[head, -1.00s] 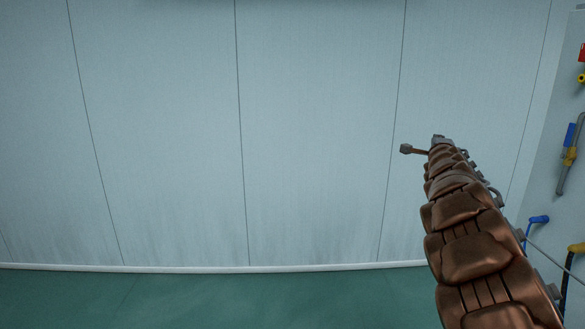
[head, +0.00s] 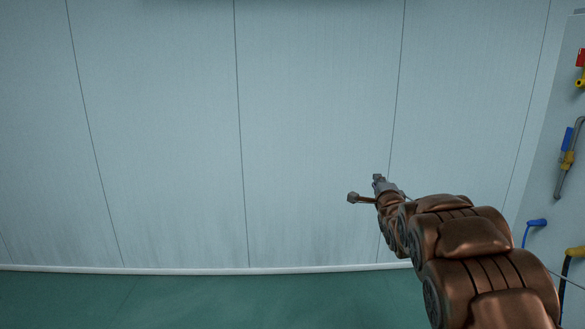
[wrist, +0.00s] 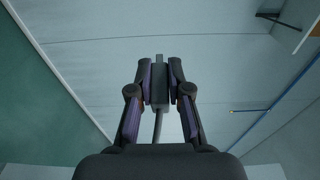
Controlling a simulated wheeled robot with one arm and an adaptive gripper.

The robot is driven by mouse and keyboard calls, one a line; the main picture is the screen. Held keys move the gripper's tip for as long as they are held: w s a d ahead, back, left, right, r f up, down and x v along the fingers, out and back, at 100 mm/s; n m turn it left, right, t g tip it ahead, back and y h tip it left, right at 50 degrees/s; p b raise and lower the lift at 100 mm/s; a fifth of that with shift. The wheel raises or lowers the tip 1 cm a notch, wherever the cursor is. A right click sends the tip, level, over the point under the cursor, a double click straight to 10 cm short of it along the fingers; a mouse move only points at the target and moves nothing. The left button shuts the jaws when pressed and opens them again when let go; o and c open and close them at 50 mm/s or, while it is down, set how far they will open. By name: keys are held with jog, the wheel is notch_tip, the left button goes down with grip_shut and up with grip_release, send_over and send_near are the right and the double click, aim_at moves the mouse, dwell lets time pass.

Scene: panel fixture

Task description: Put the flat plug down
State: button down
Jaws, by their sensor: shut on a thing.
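In the wrist view my gripper (wrist: 159,90) is shut on the flat plug (wrist: 159,72), a narrow dark grey block between the two fingertips. A thin grey stem or cable runs from the plug back toward the palm. The plug's sides are hidden by the fingers. In the head view my gripper (head: 380,182) is at the end of my bronze arm, right of centre, in front of the pale wall.
A pale panelled wall (head: 310,120) and green floor (head: 200,298) fill the head view. At the right edge a board (head: 548,190) carries a red-and-yellow tool (head: 580,70), a blue-and-yellow tool (head: 567,150), a blue hook (head: 536,223) and a yellow-black one (head: 574,253). The space left of my arm is clear.

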jog(key=s+a+f+y, duration=0.1)
jog(key=s+a+f, duration=0.4)
jog(key=a, duration=0.3)
jog(key=shift+s+n+p, duration=0.4)
jog(key=shift+s+p, duration=0.05)
jog(key=shift+s, duration=0.35)
jog(key=shift+d, duration=0.1)
